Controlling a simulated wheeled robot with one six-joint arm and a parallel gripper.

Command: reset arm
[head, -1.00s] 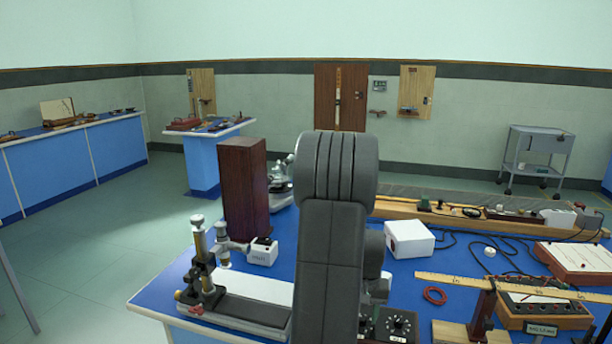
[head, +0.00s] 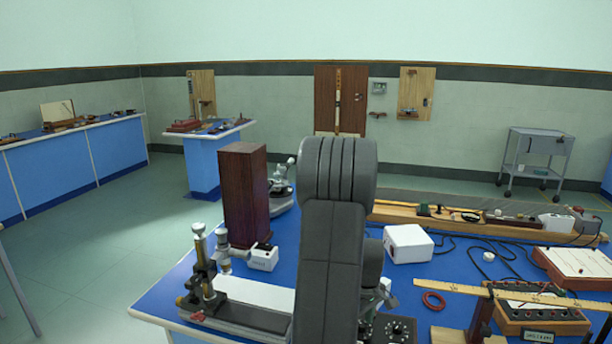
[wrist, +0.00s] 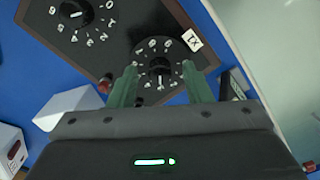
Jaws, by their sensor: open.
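Beyond the fingers is a black dial box (wrist: 115,45) with numbered knobs. One knob (wrist: 160,68) appears between the fingertips; I cannot tell how far off it is. The dial box (head: 393,328) also shows in the head view, partly hidden behind my arm.
The blue bench (head: 400,290) is crowded: a brown block (head: 244,195), a brass-topped instrument (head: 203,265), a white box (head: 408,243), a red ring (head: 433,300), and a wooden ruler (head: 520,294) on a stand. Open floor (head: 100,260) lies left. A grey cart (head: 535,160) stands behind.

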